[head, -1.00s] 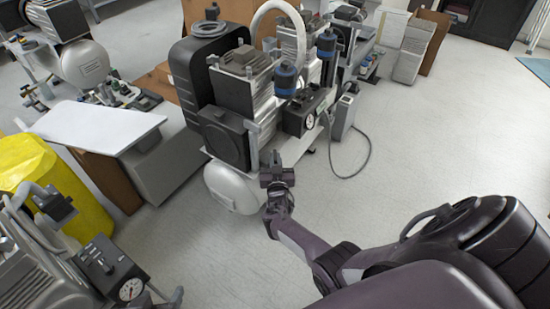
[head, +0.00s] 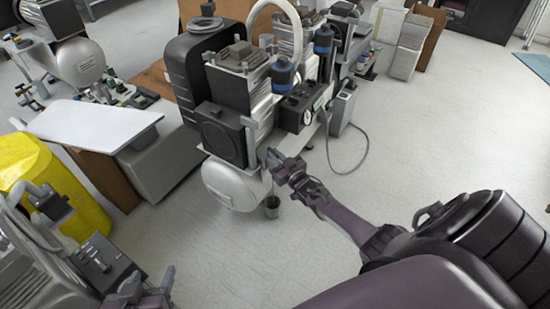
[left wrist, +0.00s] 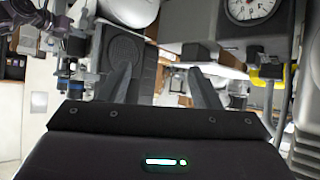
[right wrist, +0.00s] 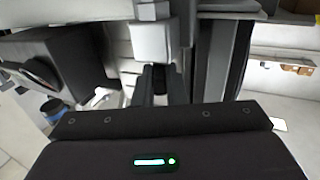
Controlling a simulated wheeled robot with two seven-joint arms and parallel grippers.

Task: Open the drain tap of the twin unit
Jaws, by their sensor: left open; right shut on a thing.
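The compressor in the middle of the head view, with a silver tank (head: 232,184) and two blue-banded filters (head: 284,75), appears to be the twin unit. My right gripper (head: 272,158) is at the right end of that tank. In the right wrist view its fingers (right wrist: 160,82) are shut on a small dark part (right wrist: 158,77) beside a pale block (right wrist: 153,42). I cannot tell whether this part is the drain tap. My left gripper (head: 150,284) is open and empty beside the near-left compressor (head: 75,262); its spread fingers show in the left wrist view (left wrist: 162,85).
A small dark cup (head: 272,206) is below my right gripper. A cable (head: 362,150) loops over the floor to the right. A white-topped bench (head: 95,125) and a yellow bin (head: 50,180) are at left. The floor at front centre (head: 255,260) is clear.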

